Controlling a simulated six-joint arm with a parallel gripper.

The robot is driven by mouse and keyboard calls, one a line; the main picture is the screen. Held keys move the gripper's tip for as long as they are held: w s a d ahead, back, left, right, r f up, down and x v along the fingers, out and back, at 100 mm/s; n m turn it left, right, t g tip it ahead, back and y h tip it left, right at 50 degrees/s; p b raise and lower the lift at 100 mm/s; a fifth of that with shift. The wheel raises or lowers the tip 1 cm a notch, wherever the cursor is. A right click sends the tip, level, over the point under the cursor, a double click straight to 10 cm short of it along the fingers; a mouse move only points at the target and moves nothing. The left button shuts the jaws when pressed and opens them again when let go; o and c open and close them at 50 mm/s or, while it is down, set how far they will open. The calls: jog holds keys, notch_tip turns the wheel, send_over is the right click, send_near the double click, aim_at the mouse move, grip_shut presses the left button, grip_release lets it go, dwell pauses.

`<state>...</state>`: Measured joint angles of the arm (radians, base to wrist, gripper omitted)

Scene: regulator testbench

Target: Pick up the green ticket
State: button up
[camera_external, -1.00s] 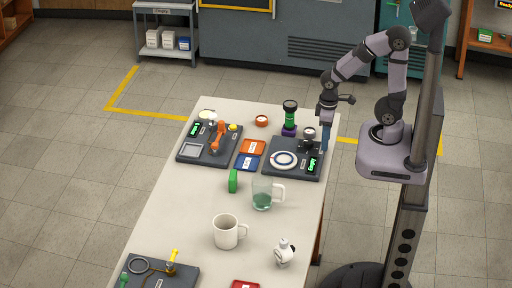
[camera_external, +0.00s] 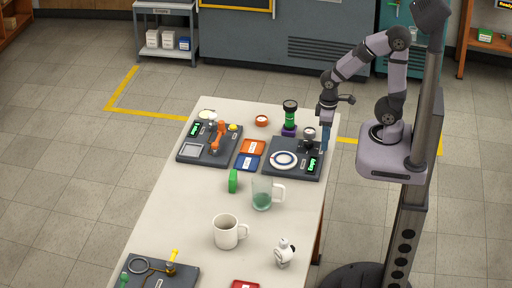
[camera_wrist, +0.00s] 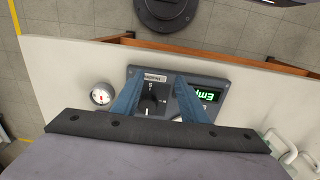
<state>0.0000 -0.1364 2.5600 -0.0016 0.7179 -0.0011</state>
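A small green block-like piece (camera_external: 233,181), the only loose green thing on the table that could be the green ticket, stands on the white table (camera_external: 185,220) left of the glass mug. I cannot read any marking on it, and I do not make it out in the wrist view. My gripper (camera_external: 325,138) hangs at the table's right edge, beside the right dark panel and well apart from the green piece. In the wrist view my gripper's (camera_wrist: 159,78) two blue fingers are spread with nothing between them, over the panel with a black knob (camera_wrist: 152,100).
An orange card (camera_external: 252,147) and a blue card (camera_external: 247,162) lie between two dark panels (camera_external: 270,170). A glass mug (camera_external: 262,194), a white mug (camera_external: 225,232) and a small white figure (camera_external: 285,252) stand nearer. A green-and-black cylinder (camera_external: 290,116) stands behind the right panel.

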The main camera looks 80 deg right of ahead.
dwell(0.3)
notch_tip(320, 180, up, 6)
jog(key=f, duration=0.1)
jog(key=n+g+y+b, duration=0.1)
jog(key=n+y+b, duration=1.2)
jog(key=n, duration=0.6)
send_near(233, 174)
notch_tip(233, 174, up, 3)
jog(key=a+p, duration=0.1)
jog(key=a, duration=0.2)
jog(key=shift+g, duration=0.3)
notch_tip(233, 174, down, 4)
jog(key=shift+w+d+f, duration=0.1)
jog(key=shift+w+f, duration=0.05)
jog(key=shift+p+x, duration=1.7)
jog(key=shift+x, duration=1.95)
grip_shut()
